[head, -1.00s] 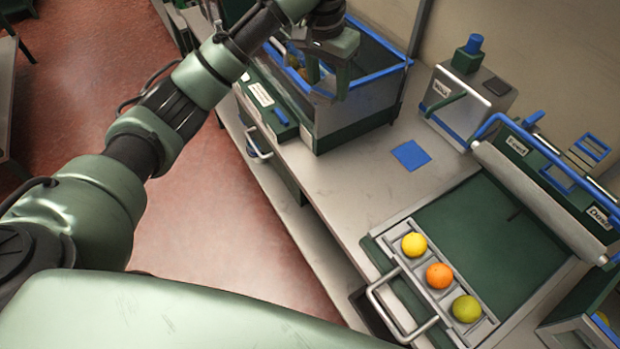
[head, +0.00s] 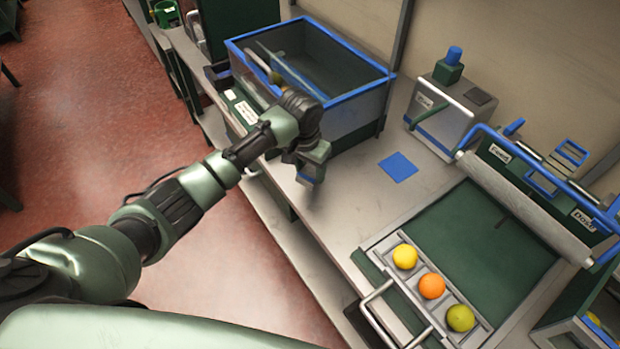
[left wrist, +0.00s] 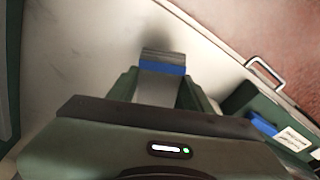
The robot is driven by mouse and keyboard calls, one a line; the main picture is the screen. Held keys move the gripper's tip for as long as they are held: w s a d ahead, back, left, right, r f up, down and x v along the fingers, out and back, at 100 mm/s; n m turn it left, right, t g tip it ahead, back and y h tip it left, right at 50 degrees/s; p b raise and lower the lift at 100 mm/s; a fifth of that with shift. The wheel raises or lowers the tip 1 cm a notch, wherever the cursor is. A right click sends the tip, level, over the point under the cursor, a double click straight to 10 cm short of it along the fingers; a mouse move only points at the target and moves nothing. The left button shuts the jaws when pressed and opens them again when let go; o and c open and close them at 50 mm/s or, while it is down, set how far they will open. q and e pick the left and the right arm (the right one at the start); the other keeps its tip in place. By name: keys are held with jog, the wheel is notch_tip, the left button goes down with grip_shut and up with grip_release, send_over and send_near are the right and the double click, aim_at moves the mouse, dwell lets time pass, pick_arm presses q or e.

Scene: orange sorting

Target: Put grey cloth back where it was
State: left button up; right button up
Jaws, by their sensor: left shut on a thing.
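My left gripper (head: 310,172) is over the counter in front of the clear bin. The left wrist view shows its fingers shut on a small grey piece with a blue band (left wrist: 162,68), which looks like the grey cloth. Only its end shows beyond the fingers, over the pale counter top. A flat blue square (head: 398,167) lies bare on the counter, to the right of the gripper. My right gripper is not in view.
The clear bin (head: 362,92) with a blue rim stands behind the gripper. A metal box (head: 452,112) with a blue knob stands at the back. A tray (head: 412,247) holds a yellow, an orange and a green fruit beside a dark green panel (head: 478,235). The counter between is clear.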

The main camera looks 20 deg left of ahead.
aim_at(310, 180)
pick_arm(q)
notch_tip(310, 180, down, 4)
jog(key=shift+f, duration=0.55)
jog(key=shift+f, duration=0.15)
jog(key=o, duration=1.3)
jog(key=shift+r, duration=0.35)
jog(key=r, duration=0.4)
jog(key=s+r, duration=0.1)
jog(key=r, duration=0.6)
jog(key=shift+s+a+r+b, duration=0.2)
jog(key=shift+s+r+b, duration=0.1)
jog(key=shift+s, duration=0.05)
